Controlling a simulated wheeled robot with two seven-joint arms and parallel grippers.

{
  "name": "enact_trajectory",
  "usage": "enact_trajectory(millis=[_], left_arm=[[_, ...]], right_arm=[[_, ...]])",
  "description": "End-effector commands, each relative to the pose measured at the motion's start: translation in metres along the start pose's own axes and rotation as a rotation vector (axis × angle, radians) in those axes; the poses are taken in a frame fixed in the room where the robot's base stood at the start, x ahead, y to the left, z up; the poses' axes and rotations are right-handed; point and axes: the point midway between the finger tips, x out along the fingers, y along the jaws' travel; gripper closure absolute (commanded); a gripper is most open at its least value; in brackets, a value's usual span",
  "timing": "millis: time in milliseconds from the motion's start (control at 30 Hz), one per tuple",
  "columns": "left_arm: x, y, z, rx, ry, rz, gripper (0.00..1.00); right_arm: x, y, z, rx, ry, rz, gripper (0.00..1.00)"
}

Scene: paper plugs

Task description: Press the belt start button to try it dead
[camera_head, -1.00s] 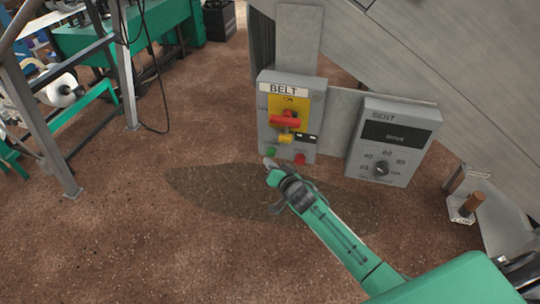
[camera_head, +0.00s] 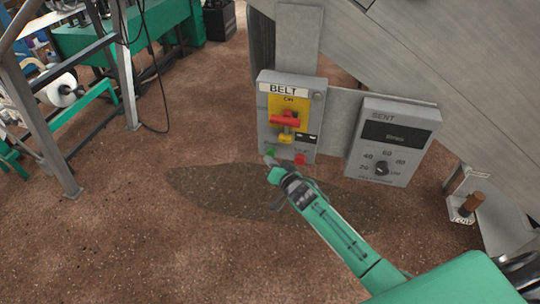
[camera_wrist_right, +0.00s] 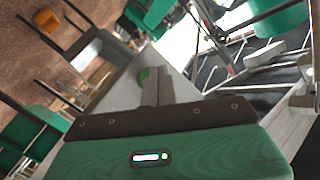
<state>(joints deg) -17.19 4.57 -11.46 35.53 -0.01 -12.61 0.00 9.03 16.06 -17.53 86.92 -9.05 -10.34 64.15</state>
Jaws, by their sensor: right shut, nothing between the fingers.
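The grey BELT control box (camera_head: 263,117) stands upright on a metal panel in the head view. It has a yellow plate with a red switch handle (camera_head: 285,120) and a yellow piece below it. The green button (camera_head: 271,152) is at its lower left and a red button (camera_head: 300,159) at its lower right. My right gripper (camera_head: 268,160) is shut and empty, its tip just below or at the green button; contact cannot be told. In the wrist view the shut fingers (camera_wrist_right: 156,87) partly cover the green button (camera_wrist_right: 143,75). My left gripper is out of view.
A grey SENT box (camera_head: 410,140) with a display and dial is right of the belt box. A small bracket with a brown peg (camera_head: 472,203) stands lower right. A green machine and metal frame (camera_head: 110,60) are at left. The brown floor between is open.

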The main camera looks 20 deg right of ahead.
Motion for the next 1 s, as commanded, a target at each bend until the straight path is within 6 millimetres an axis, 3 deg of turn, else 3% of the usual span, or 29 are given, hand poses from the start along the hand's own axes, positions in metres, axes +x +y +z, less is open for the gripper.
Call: enact_trajectory(millis=[1000], left_arm=[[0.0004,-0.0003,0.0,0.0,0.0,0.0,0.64]], right_arm=[[0.0062,0.0044,-0.0049,0.0,0.0,0.0,1.0]])
